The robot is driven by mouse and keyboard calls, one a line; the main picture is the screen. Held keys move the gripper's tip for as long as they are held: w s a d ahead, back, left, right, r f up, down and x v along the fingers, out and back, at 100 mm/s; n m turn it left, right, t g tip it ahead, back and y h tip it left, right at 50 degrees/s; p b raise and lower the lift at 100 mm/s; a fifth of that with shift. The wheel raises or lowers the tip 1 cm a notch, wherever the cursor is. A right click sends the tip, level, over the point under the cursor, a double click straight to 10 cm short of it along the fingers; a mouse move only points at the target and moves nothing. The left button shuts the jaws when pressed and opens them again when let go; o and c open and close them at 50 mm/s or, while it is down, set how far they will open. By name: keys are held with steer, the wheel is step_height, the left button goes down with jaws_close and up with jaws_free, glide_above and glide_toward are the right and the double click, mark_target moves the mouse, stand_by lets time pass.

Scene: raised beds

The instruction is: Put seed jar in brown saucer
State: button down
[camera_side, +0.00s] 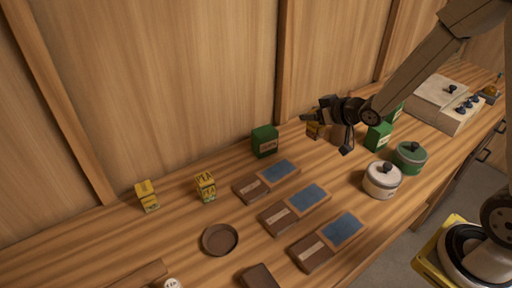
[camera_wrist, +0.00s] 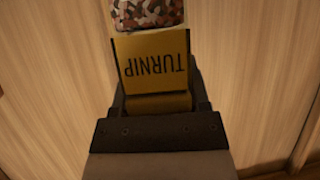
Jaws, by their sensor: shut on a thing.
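The seed jar (camera_wrist: 152,62) has a yellow label reading TURNIP, upside down in the wrist view, with mottled seeds at its far end. My gripper (camera_wrist: 158,105) is shut on its yellow end. In the side view my gripper (camera_side: 322,118) is near the back wall, and a small yellow part of the jar (camera_side: 313,130) shows below it. I cannot tell whether the jar touches the bench. The brown saucer (camera_side: 220,240) is a shallow round dish at the front left of the bench, empty and well away from my gripper.
Two yellow containers (camera_side: 205,187) (camera_side: 147,196) stand left of a green box (camera_side: 265,141). Several brown and blue trays (camera_side: 309,198) lie between my gripper and the saucer. White (camera_side: 382,181) and green (camera_side: 410,158) lidded pots stand right. Bare wood surrounds the saucer.

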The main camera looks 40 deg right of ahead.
steer(key=a+f+n+g+y, duration=0.15)
steer(key=a+n+y, duration=0.25)
steer(key=a, duration=1.4)
steer(key=n+g+y, duration=0.2)
steer(key=n+y, duration=0.2)
glide_above(215, 241)
step_height(215, 241, down, 2)
steer(key=shift+f, duration=0.15)
steer(key=shift+f, duration=2.25)
steer(key=shift+f, duration=0.1)
steer(key=shift+f, duration=1.65)
steer(key=shift+f, duration=0.15)
